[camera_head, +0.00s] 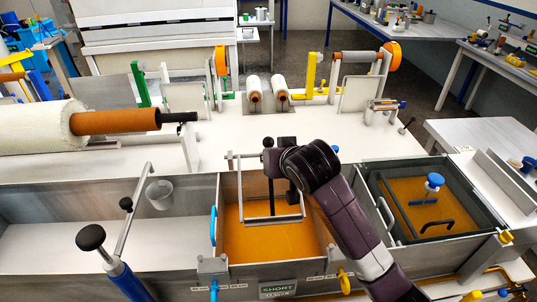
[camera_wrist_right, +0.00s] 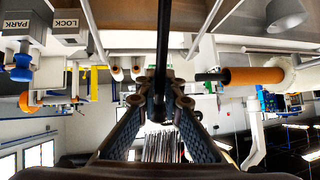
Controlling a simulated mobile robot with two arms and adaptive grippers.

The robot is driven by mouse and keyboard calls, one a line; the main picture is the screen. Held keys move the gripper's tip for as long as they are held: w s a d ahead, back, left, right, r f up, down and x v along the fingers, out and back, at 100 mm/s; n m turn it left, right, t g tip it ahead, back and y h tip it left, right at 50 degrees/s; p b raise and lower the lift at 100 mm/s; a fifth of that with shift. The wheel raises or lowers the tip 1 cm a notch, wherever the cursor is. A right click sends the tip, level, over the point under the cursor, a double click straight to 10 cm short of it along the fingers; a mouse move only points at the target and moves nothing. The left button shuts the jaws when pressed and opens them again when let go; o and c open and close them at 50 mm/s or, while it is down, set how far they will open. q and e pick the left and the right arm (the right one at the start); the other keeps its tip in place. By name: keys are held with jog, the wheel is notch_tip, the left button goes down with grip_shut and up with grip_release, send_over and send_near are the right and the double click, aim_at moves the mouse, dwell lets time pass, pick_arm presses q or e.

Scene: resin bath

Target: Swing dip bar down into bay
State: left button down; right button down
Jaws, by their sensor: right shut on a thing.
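The dip bar (camera_head: 272,219) is a thin grey rectangular frame with a black upright rod and a black knob (camera_head: 268,142). It shows over the middle bay (camera_head: 228,185), which holds orange resin (camera_head: 265,243). I cannot tell whether its lower crossbar touches the resin. My right gripper (camera_head: 279,168) reaches in from the right at the frame's upper part, beside the black rod. In the right wrist view its fingers (camera_wrist_right: 162,82) are shut on a dark rod (camera_wrist_right: 163,40) of the bar. My left gripper is not in view.
A lidded or covered bay (camera_head: 375,190) with a blue knob (camera_head: 434,181) lies to the right. A pale empty trough (camera_head: 80,245) and a black-knobbed lever (camera_head: 91,238) lie left. PARK and LOCK blocks (camera_wrist_right: 70,22) show in the wrist view.

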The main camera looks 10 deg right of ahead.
jog(key=shift+s+f+t+b, duration=0.35)
jog(key=shift+f+t+b, duration=0.1)
jog(key=shift+f+t, duration=0.05)
jog(key=c, duration=2)
grip_release()
jog(key=shift+c, duration=0.2)
jog(key=v, duration=1.2)
